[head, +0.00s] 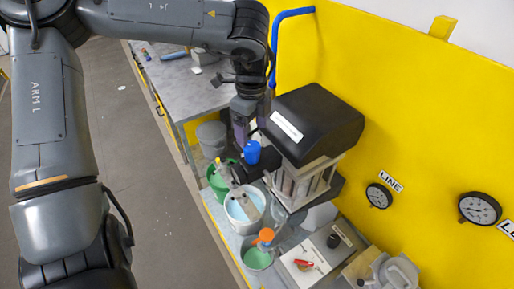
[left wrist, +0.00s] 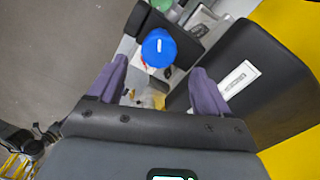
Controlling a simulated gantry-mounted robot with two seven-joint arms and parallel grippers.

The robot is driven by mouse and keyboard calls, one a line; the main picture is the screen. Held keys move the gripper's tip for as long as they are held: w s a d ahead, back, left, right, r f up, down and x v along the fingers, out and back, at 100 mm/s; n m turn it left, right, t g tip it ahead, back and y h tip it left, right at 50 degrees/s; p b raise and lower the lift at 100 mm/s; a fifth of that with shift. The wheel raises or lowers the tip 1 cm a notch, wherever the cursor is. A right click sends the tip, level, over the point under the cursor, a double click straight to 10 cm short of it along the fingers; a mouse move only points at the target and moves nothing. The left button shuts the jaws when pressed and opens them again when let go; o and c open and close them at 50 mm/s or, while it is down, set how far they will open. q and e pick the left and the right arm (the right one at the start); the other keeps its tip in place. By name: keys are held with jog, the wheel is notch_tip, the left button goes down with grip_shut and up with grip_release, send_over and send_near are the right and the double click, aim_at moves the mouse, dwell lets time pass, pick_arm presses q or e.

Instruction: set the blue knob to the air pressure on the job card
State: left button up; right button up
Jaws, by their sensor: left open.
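The blue knob (head: 251,152) sits beside the black-topped agitator housing (head: 318,118). In the left wrist view the blue knob (left wrist: 158,47) has a white mark on its top. My left gripper (head: 244,132) points down just above the knob in the head view. In the left wrist view its purple fingers (left wrist: 158,88) are open and empty, with the knob beyond the gap between them. A dial gauge labelled LINE (head: 379,196) hangs on the yellow wall, its reading too small to tell. I cannot pick out the job card. My right gripper is not in view.
The black housing stands close to the right of my left gripper. White and green buckets (head: 244,205) stand below the knob. An orange-topped item (head: 266,235) and a panel with a red handle (head: 303,263) are nearer. A second gauge (head: 479,208) is on the wall.

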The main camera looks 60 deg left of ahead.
aim_at(252, 146)
pick_arm(q)
notch_tip(252, 146, down, 8)
jog(key=shift+s+r+p, duration=0.1)
jog(key=shift+r+p, duration=0.1)
jog(key=shift+p, duration=0.6)
jog(key=shift+f, duration=0.7)
jog(key=c, duration=1)
